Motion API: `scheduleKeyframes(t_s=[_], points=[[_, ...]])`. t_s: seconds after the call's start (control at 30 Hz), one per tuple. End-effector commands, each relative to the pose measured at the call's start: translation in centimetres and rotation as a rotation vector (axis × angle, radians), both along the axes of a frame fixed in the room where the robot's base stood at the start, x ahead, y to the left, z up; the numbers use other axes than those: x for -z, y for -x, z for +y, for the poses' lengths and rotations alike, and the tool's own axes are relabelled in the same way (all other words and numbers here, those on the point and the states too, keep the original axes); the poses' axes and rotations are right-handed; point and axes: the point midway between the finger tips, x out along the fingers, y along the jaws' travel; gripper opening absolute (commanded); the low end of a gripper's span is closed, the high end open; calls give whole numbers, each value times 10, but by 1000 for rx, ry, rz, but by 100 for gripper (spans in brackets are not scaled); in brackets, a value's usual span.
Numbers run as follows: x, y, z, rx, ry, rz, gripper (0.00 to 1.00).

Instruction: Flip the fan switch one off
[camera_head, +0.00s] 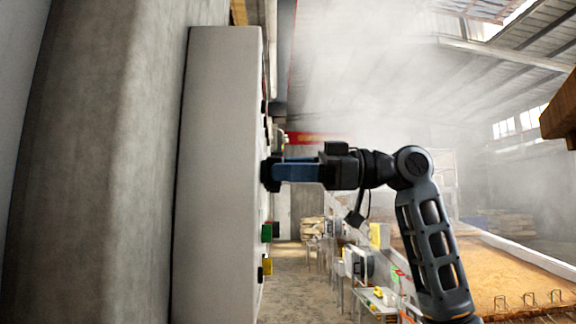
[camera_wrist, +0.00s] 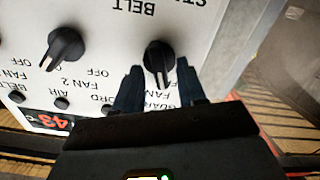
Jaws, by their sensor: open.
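The control panel is a pale box on the wall at the left of the head view (camera_head: 218,170), seen edge-on; its front shows in the wrist view (camera_wrist: 110,30). A black rotary knob (camera_wrist: 160,58) sits between the fingertips of my gripper (camera_wrist: 160,86). My gripper is open, with one finger on each side of the knob; I cannot tell whether they touch it. A second black knob (camera_wrist: 65,46) is to the left. Labels appear upside down, including "FAN 2", "OFF" and "BELT"; the label by the straddled knob is partly hidden. In the head view my gripper (camera_head: 270,173) reaches the panel front.
A green button (camera_head: 266,232) and a yellow one (camera_head: 267,266) protrude from the panel below my gripper. A red digital display (camera_wrist: 48,121) is at the wrist view's lower left. A large grain bed (camera_head: 515,265) lies at right. Steam fills the upper hall.

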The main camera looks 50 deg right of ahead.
Motion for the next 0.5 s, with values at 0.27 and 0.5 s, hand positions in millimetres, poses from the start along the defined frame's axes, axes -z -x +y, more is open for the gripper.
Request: scheduleKeyframes(t_s=[0.27, 0.5], points=[[0, -1, 1, 1, 0, 0, 39], [0, -1, 1, 1, 0, 0, 16]])
